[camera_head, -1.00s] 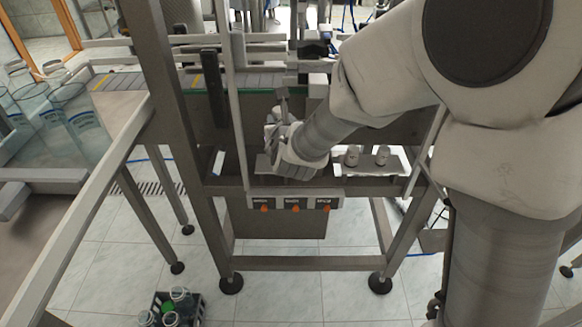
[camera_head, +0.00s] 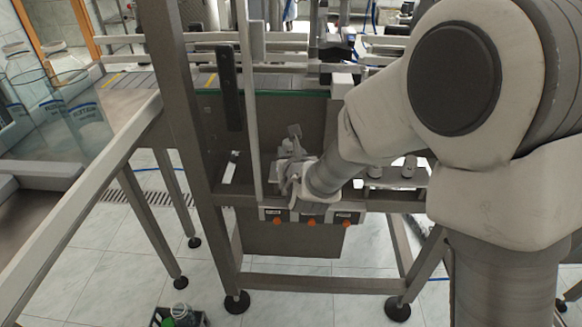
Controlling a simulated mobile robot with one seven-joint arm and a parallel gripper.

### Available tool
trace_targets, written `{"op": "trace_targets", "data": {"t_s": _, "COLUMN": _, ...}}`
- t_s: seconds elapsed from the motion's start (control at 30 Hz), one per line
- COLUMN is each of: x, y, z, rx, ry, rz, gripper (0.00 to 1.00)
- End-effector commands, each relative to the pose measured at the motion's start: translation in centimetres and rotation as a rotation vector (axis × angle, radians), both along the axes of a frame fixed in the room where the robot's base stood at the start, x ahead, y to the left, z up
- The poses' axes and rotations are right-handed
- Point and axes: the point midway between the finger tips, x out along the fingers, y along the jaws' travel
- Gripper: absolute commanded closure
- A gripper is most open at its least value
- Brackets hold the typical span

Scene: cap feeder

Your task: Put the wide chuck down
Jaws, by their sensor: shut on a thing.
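My gripper (camera_head: 290,168) is at the front of the machine frame, just above and behind the button panel, at the left part of the narrow shelf. It is shut on a small pale piece, taken to be the wide chuck (camera_head: 288,148). The wrist and fingers hide most of it, so its shape and whether it touches the shelf cannot be told. Two small pale cylindrical pieces stand upright on the shelf to the right of my wrist: one (camera_head: 375,171) beside my forearm and one (camera_head: 409,167) farther right.
A button panel (camera_head: 312,217) with orange knobs is on the frame front. A dark upright post (camera_head: 180,100) stands left of my gripper. A conveyor (camera_head: 275,82) runs behind. Large clear jars (camera_head: 85,115) stand at left. A crate of bottles (camera_head: 180,316) is on the floor.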

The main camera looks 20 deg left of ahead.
Motion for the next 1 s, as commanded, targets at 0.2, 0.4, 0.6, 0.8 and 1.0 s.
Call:
{"op": "trace_targets", "data": {"t_s": 0.2, "x": -0.1, "y": 0.0, "z": -3.3, "rx": -0.002, "ry": 0.003, "rz": 0.001, "gripper": 1.0}}
{"op": "trace_targets", "data": {"t_s": 0.4, "x": 0.0, "y": 0.0, "z": -3.4, "rx": 0.001, "ry": -0.001, "rz": 0.001, "gripper": 1.0}}
{"op": "trace_targets", "data": {"t_s": 0.6, "x": 0.0, "y": 0.0, "z": -3.9, "rx": 0.0, "ry": 0.0, "rz": 0.0, "gripper": 1.0}}
{"op": "trace_targets", "data": {"t_s": 0.8, "x": 0.0, "y": 0.0, "z": -3.8, "rx": 0.0, "ry": 0.001, "rz": 0.0, "gripper": 0.3}}
{"op": "trace_targets", "data": {"t_s": 1.0, "x": 0.0, "y": 0.0, "z": -3.8, "rx": -0.001, "ry": 0.002, "rz": 0.0, "gripper": 0.29}}
